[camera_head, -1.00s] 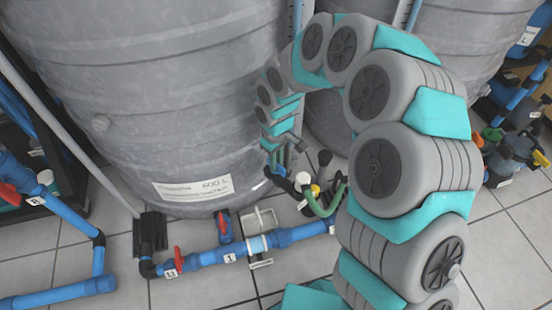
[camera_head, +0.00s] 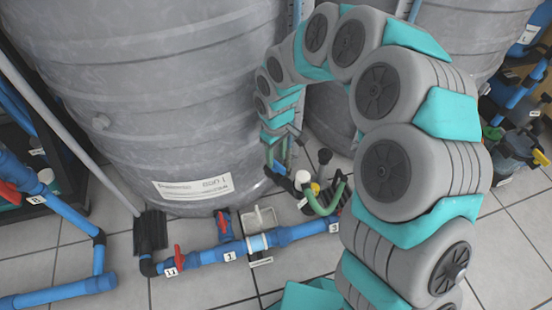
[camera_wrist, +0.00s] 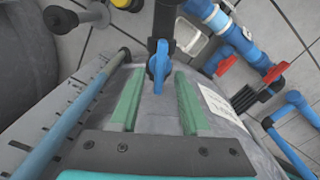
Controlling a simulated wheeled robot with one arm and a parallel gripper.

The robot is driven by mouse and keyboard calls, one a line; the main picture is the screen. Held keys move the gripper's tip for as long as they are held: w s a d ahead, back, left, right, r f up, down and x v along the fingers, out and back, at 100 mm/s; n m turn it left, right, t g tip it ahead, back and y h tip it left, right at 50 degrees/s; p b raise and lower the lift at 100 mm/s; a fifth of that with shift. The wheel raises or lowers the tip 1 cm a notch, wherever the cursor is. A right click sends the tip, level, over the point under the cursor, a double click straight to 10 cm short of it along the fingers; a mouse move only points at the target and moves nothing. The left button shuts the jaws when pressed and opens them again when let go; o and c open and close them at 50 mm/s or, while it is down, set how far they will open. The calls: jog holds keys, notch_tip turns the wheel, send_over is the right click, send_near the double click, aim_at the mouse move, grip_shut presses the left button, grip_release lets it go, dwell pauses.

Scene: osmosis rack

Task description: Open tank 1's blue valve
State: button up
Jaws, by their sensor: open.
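A blue valve handle (camera_wrist: 158,66) sits on a dark fitting on a pipe in the wrist view, upright in the picture. My gripper (camera_wrist: 160,76) is open, its two green fingers on either side of the handle's lower end. A gap shows on each side; whether either finger touches it I cannot tell. The handle between the fingers is not clear there.
A blue pipe (camera_head: 208,257) with red handles runs along the floor before the tank.

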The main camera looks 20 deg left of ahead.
aim_at(276, 162)
jog(key=shift+r, duration=2.8)
jog(key=s+d+r+m+p, duration=0.2)
jog(key=s+d+r, duration=0.2)
jog(key=d+r, duration=0.35)
jog(key=s+d+r+m+p, duration=0.2)
jog(key=s+d+r, duration=0.35)
jog(key=d, duration=0.35)
jog(key=s+d+r+m+g+p, duration=0.1)
jog(key=s+d+r+m, duration=0.2)
jog(key=s+d, duration=0.3)
jog(key=s+d+r+m+p, duration=0.2)
jog(key=s+d+m, duration=0.3)
jog(key=s, duration=0.7)
jog(key=shift+d+r+g, duration=0.4)
jog(key=shift+d+r, duration=0.35)
jog(key=shift+r, duration=0.1)
jog(key=shift+s, duration=0.1)
